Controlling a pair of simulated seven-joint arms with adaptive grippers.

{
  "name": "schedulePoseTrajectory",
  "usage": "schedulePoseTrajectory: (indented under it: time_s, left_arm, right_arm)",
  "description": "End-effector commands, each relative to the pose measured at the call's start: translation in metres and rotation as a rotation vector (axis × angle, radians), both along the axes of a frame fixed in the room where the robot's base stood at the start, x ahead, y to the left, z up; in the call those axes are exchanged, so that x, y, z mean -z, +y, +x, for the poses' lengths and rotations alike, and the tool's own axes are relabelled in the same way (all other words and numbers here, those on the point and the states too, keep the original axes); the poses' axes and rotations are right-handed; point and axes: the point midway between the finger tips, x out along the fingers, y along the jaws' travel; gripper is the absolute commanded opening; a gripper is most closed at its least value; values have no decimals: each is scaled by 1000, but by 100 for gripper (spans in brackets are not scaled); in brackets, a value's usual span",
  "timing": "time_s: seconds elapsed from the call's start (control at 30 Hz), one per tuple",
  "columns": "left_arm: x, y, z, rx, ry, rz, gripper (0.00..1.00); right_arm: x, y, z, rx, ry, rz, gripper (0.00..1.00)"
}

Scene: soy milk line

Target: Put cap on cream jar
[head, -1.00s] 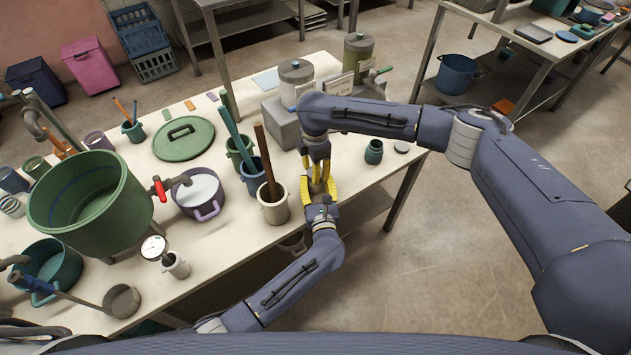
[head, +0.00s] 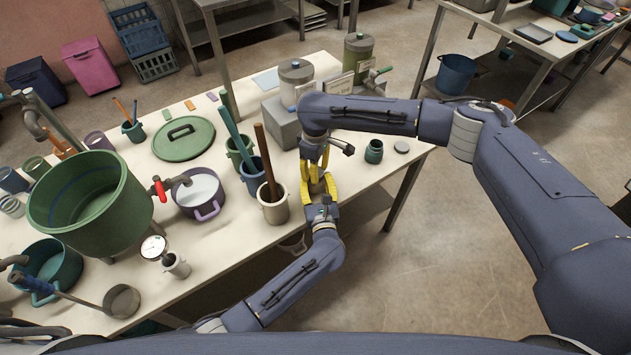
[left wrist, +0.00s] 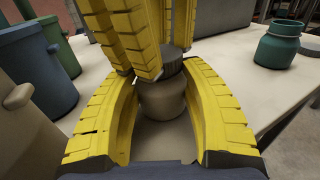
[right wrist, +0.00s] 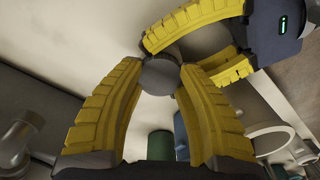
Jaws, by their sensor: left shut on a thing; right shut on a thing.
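A small grey-beige cream jar (left wrist: 163,101) stands between the yellow fingers of my left gripper (head: 319,186), which is shut on it. My right gripper (right wrist: 160,70) comes from above and is shut on a dark grey round cap (right wrist: 160,75). In the left wrist view the cap (left wrist: 172,64) is just above the jar's mouth, partly behind my right fingers. In the right wrist view it looks offset from the jar (right wrist: 200,45). I cannot tell whether they touch. In the head view the fingers hide most of both.
A teal jar (head: 374,152) and a grey disc (head: 401,147) are on the table to the right. A beige pot with a wooden stick (head: 273,208) and a blue pot (head: 253,178) stand close left of the grippers. The table's front edge lies beneath them.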

Motion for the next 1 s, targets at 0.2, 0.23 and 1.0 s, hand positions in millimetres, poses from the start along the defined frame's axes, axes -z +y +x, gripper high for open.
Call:
schedulePoseTrajectory:
  time_s: [0.2, 0.23, 1.0]
  left_arm:
    - [0, 0, 0, 0, 0, 0, 0]
    - [0, 0, 0, 0, 0, 0, 0]
    - [0, 0, 0, 0, 0, 0, 0]
  right_arm:
    - [1, 0, 0, -1, 0, 0, 57]
    - [1, 0, 0, -1, 1, 0, 57]
    - [-44, 0, 0, -2, -1, 0, 57]
